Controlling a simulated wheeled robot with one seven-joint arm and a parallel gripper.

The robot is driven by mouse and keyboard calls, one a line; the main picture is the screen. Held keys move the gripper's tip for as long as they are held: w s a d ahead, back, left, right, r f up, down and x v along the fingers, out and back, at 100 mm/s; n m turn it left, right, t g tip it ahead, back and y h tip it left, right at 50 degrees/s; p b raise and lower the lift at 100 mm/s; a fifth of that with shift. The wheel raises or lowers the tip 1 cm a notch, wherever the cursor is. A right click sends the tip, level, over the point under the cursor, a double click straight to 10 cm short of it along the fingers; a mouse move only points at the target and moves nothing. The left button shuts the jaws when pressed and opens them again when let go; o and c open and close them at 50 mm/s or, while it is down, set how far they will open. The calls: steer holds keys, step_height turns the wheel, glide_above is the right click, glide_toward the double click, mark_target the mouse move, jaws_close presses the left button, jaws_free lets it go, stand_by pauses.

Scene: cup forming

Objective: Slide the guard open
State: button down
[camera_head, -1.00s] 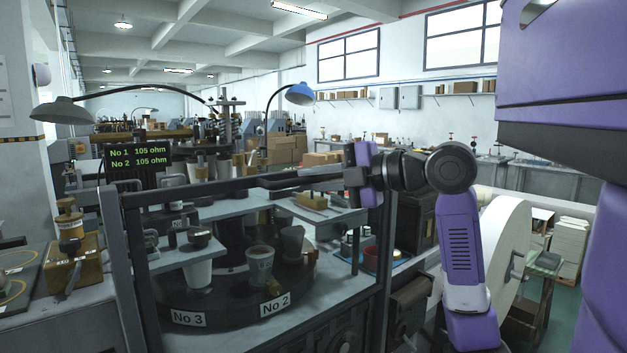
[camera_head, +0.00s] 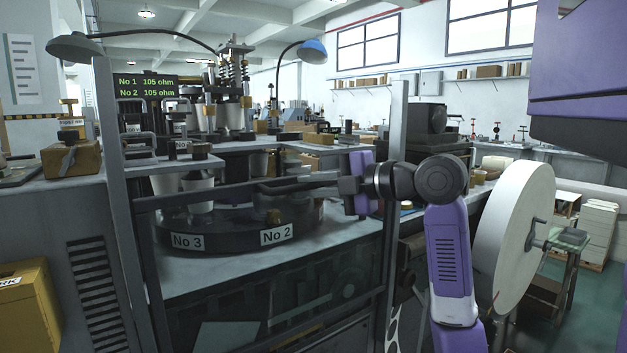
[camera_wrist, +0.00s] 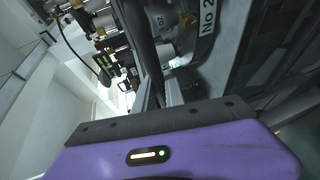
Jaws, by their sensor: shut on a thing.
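The guard (camera_head: 235,191) is a dark horizontal bar with a see-through tinted panel below it, set between two upright grey posts. Its bar sits well below the post tops and crosses in front of the turntable (camera_head: 210,240), just above the No 3 and No 2 labels. My gripper (camera_head: 347,187) is shut on the bar's right end, by the right post. In the wrist view, the purple gripper body fills the bottom, and a dark bar (camera_wrist: 136,38) runs up from it. The fingertips' contact is hidden there.
The right post (camera_head: 393,150) stands close beside my gripper. A large white wheel (camera_head: 512,240) is right of my arm. The bench front (camera_head: 75,235) and a yellow box (camera_head: 30,312) are at the left. Several cups stand on the turntable behind the guard.

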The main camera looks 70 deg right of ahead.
step_height(320, 180, down, 12)
steer(key=b, duration=0.7)
steer(key=shift+r+b, duration=0.15)
steer(key=shift+b, duration=0.2)
steer(key=c, duration=1.4)
jaws_free()
steer(key=shift+s, duration=0.1)
steer(key=p, duration=0.1)
glide_toward(294, 237)
steer(key=v, duration=0.2)
steer(key=shift+s+a, duration=0.1)
steer(key=shift+s, duration=0.3)
